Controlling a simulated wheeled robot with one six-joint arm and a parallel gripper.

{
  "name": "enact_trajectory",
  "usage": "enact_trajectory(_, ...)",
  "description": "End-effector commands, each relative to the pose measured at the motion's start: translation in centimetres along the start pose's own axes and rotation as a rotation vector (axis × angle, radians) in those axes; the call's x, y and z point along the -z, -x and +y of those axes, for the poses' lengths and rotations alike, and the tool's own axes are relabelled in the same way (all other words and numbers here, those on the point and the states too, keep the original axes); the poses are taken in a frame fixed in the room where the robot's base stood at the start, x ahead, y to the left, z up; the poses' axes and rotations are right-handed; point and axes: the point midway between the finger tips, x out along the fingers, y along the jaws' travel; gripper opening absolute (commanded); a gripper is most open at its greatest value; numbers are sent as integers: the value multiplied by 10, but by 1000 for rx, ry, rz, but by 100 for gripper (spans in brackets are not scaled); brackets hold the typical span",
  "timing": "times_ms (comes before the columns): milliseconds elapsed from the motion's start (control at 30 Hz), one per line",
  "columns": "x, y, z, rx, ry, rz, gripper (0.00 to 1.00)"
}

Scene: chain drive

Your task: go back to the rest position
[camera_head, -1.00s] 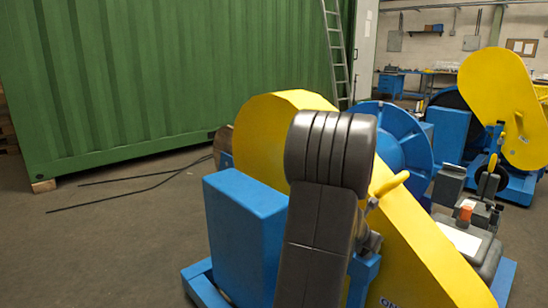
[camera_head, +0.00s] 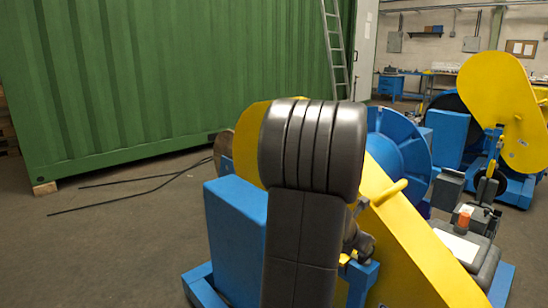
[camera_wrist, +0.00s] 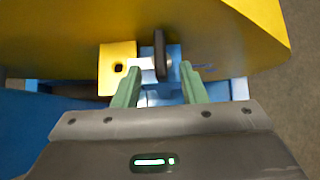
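My gripper (camera_wrist: 160,74) shows in the wrist view with its two green fingers apart and nothing held between them. Just beyond the fingertips are a dark upright lever (camera_wrist: 161,54) and a yellow block with a hole (camera_wrist: 117,68), below a yellow guard. I cannot tell if a finger touches either. In the head view my dark arm stands in front of the near chain drive, with its yellow guard (camera_head: 408,250) and blue housing (camera_head: 235,235). My fingers are hidden there.
A blue wheel (camera_head: 398,143) and a grey control box (camera_head: 468,245) with an orange-red button stand right of my arm. A second yellow and blue machine (camera_head: 503,105) is behind. A green container (camera_head: 170,80) closes off the back left. Floor at left is free except for dark cables (camera_head: 130,187).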

Motion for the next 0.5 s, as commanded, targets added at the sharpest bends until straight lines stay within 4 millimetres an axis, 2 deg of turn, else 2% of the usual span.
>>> enact_trajectory(33,4,-15,0,1,0,2,38)
enact_trajectory(367,3,-81,0,1,-1,2,38)
enact_trajectory(400,1,-84,0,6,-5,2,38)
enact_trajectory(433,-3,-77,2,24,-24,1,38)
enact_trajectory(500,-4,-76,2,66,-64,2,38)
